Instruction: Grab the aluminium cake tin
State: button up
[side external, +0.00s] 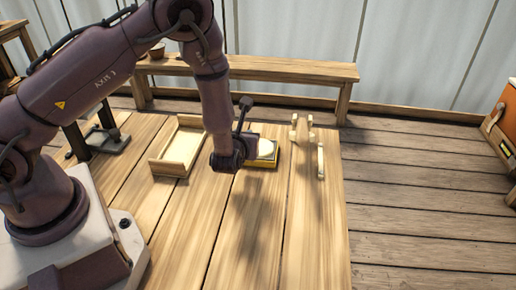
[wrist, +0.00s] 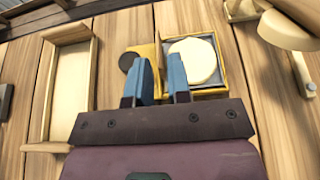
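No thing in view is plainly an aluminium cake tin. The nearest round shape is a pale cream disc (wrist: 193,61) lying in a yellow-edged square box (wrist: 221,50); I cannot tell if it is the tin. In the side external view the disc (side external: 265,147) and box (side external: 262,163) are on the table, just right of my gripper's end, which partly hides them. In the wrist view my gripper (wrist: 158,61) is open, its two blue-grey fingers apart with nothing held between them. The fingertips overlap the box's left part in the picture. A dark round piece (wrist: 127,62) shows left of the fingers.
A shallow wooden tray (side external: 159,165) lies left of the box. A pale wooden stand (side external: 294,130) and a short rod (side external: 320,162) are to the right. A bench (side external: 290,72) with a brown bowl (side external: 157,51) stands behind. The table front (side external: 270,240) is clear.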

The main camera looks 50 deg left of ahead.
jog(key=shift+s+f+x, duration=0.1)
jog(key=shift+f+x, duration=0.1)
jog(key=shift+x, duration=0.7)
jog(key=shift+s+f+x, duration=0.1)
jog(key=shift+f+x, duration=0.05)
jog(key=shift+x, duration=0.75)
jog(key=shift+s+f+x, duration=0.1)
jog(key=shift+f+x, duration=0.1)
jog(key=shift+x, duration=0.7)
grip_shut()
